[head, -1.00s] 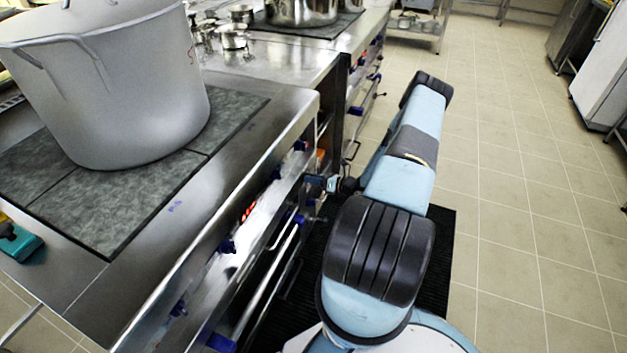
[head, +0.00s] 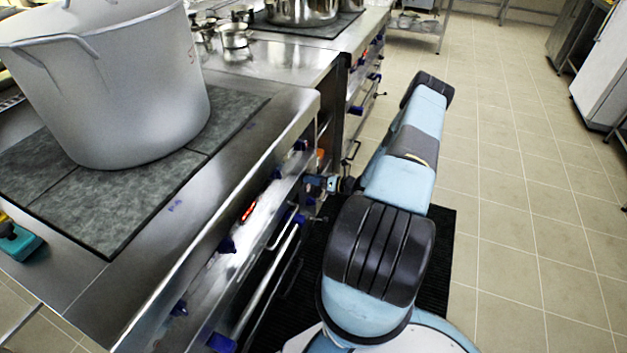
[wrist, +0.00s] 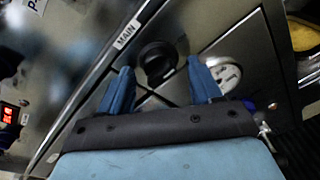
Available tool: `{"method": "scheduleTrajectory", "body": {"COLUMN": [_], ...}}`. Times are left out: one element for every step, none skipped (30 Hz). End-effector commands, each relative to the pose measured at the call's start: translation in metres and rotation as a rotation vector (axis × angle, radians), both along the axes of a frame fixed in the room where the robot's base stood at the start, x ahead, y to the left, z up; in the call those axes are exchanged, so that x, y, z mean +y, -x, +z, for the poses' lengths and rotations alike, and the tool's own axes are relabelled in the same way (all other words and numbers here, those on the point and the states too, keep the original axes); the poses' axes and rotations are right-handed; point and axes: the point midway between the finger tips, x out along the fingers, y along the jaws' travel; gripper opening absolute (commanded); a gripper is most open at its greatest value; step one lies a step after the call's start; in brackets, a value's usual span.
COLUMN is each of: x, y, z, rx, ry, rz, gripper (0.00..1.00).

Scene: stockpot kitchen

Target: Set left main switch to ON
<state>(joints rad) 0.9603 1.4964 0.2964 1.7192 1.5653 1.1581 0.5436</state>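A round black switch knob (wrist: 157,60) sits on the steel front panel, beside a white label reading MAIN (wrist: 128,34) in the wrist view. My gripper (wrist: 160,66) is open, with one blue finger to each side of the knob in the picture. Gaps show between the knob and both fingers, and I cannot tell the remaining depth. The knob's pointer position is too dark to read. In the head view my gripper (head: 313,185) is at the stove's front panel, and the knob is not distinguishable there.
A white socket (wrist: 226,76) is right of the knob. A red display (wrist: 8,115) is at the left of the wrist view. A large pot (head: 120,100) stands on the cooktop (head: 225,112). Blue knobs (head: 227,245) and a handrail (head: 265,290) line the front. Tiled floor (head: 510,200) is open to the right.

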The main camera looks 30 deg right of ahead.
Motion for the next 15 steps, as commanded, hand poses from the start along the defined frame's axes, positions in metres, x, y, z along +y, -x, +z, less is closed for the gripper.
{"method": "scheduleTrajectory", "body": {"x": [0.000,-0.001,-0.001,-0.001,-0.001,-0.001,-0.002,-0.003,-0.004,-0.006,-0.008,-0.012,-0.014,-0.017,-0.021], "y": [0.000,0.000,0.000,0.000,0.000,0.000,0.000,0.001,0.003,0.005,0.007,0.011,0.014,0.018,0.024], "z": [0.000,0.000,0.000,0.000,0.000,0.001,0.001,0.001,0.001,0.001,0.002,0.002,0.003,0.003,0.004], "rx": [-0.001,-0.001,-0.001,-0.001,-0.001,-0.001,-0.002,-0.002,-0.002,-0.001,-0.001,-0.002,-0.002,-0.002,-0.002], "ry": [0.001,0.001,0.001,0.001,0.001,0.001,0.002,0.002,0.002,0.002,0.002,0.002,0.002,0.001,0.001], "rz": [0.000,-0.001,-0.001,-0.001,-0.001,-0.001,-0.001,-0.003,-0.003,-0.003,-0.003,-0.005,-0.005,-0.004,-0.004], "gripper": [0.64,0.64,0.64,0.64,0.64,0.64,0.64,0.64,0.64,0.64,0.64,0.64,0.64,0.64,0.64]}}
